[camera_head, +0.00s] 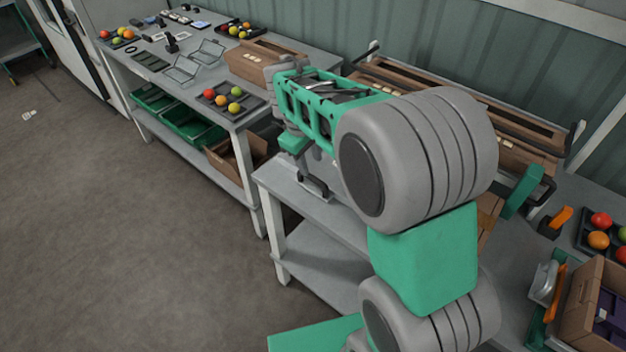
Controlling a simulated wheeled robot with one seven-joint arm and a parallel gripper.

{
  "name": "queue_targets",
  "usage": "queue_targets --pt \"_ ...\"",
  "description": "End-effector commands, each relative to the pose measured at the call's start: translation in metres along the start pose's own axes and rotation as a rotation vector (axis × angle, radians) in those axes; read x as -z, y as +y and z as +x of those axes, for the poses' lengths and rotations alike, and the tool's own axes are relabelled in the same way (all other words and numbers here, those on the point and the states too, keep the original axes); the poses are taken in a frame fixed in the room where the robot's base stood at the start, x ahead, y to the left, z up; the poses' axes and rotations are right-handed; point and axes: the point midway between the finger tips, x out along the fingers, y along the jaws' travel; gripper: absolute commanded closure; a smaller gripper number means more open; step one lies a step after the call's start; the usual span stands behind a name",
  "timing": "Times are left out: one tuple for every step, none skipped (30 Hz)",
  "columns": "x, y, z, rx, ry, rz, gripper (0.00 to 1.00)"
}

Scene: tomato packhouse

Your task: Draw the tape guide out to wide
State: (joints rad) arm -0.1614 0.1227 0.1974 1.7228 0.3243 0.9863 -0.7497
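A long bench machine (520,128) with brown boards and dark bars lies across the bench behind my arm. A small metal bracket with a dark handle (313,187) stands at the front left of that bench. I cannot tell which part is the tape guide, and my arm covers the middle of the machine. My gripper (303,160) is at the far end of my green and grey arm, above the bench near the dark handle. Its fingers are mostly hidden behind the wrist, so whether it touches or holds anything does not show.
A left bench carries a tomato tray (236,110), a brown carton (262,62) and wire stands (182,70). Green crates (190,125) sit on its lower shelf. A tomato tray (590,222) and an open carton (582,310) stand at right.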

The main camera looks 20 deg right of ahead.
Motion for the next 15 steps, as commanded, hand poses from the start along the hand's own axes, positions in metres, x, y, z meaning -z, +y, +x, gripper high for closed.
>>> queue_targets --pt "-0.001 0.0 0.007 0.002 -0.003 0.001 0.62" --pt "-0.002 0.0 0.013 0.002 -0.003 0.001 0.62" --pt "-0.002 0.0 0.021 0.003 -0.004 0.001 0.62" --pt "-0.002 0.0 0.027 0.003 -0.005 0.001 0.62" --pt "-0.002 -0.001 0.033 0.003 -0.004 0.0 0.62" --pt "-0.002 -0.001 0.04 0.003 -0.003 0.001 0.62" --pt "-0.002 -0.001 0.045 0.003 -0.002 0.001 0.62" --pt "-0.002 -0.001 0.05 0.003 -0.003 0.001 0.62" --pt "-0.001 -0.001 0.056 0.002 -0.002 0.001 0.62" --pt "-0.001 -0.001 0.059 0.002 -0.001 0.001 0.62" --pt "-0.001 -0.001 0.062 0.002 -0.001 0.001 0.62" --pt "-0.001 -0.001 0.065 0.002 0.0 0.001 0.62" --pt "-0.001 -0.001 0.066 0.002 0.001 0.001 0.62" --pt "-0.001 -0.001 0.067 0.002 0.001 0.001 0.62" --pt "-0.001 -0.001 0.068 0.001 0.002 0.001 0.62"
